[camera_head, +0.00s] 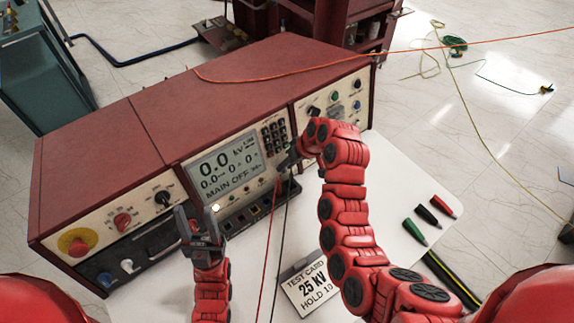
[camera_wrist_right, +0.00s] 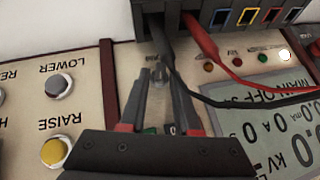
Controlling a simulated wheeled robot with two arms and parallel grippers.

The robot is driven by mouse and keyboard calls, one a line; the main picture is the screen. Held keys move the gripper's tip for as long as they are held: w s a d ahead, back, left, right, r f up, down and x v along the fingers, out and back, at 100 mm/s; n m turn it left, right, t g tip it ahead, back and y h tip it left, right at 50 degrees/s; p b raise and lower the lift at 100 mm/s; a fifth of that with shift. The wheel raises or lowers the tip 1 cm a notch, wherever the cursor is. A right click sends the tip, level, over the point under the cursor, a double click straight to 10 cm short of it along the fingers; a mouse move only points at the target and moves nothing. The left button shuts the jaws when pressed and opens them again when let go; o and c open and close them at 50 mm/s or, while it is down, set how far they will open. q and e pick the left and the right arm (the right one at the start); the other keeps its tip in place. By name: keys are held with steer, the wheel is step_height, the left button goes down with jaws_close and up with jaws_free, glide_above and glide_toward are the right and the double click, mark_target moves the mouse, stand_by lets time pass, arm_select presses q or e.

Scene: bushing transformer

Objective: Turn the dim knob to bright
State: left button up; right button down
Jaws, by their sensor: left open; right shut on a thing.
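My right gripper (camera_head: 285,165) reaches the front of the red-topped test console (camera_head: 160,150), at the right of its lit display (camera_head: 226,163). In the right wrist view its fingers (camera_wrist_right: 160,78) are shut on a small grey knob-like piece (camera_wrist_right: 160,68) on the panel, largely hidden by the fingers. I cannot read any label there, so I cannot tell its setting. My left gripper (camera_head: 200,228) is open and empty in front of the console's lower middle, near the bright white lamp (camera_head: 215,208).
Red (camera_wrist_right: 200,40) and black leads run from the terminal block close to my right fingers. LOWER (camera_wrist_right: 58,86) and RAISE (camera_wrist_right: 54,152) buttons sit beside them. A test card (camera_head: 310,288) and several coloured pointed pieces (camera_head: 440,207) are on the white table (camera_head: 400,180).

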steer(key=c, duration=0.9)
jaws_free()
steer(key=shift+o, duration=0.2)
steer(key=shift+d+r, duration=0.1)
steer(key=shift+r, duration=0.05)
steer(key=shift+b+v, duration=0.5)
steer(key=shift+v, duration=0.65)
steer(key=p+v, duration=1.4)
steer(key=p, duration=0.2)
steer(key=shift+s+d+r+p, duration=0.2)
steer(key=shift+d+r+p, duration=0.05)
steer(key=shift+p, duration=0.05)
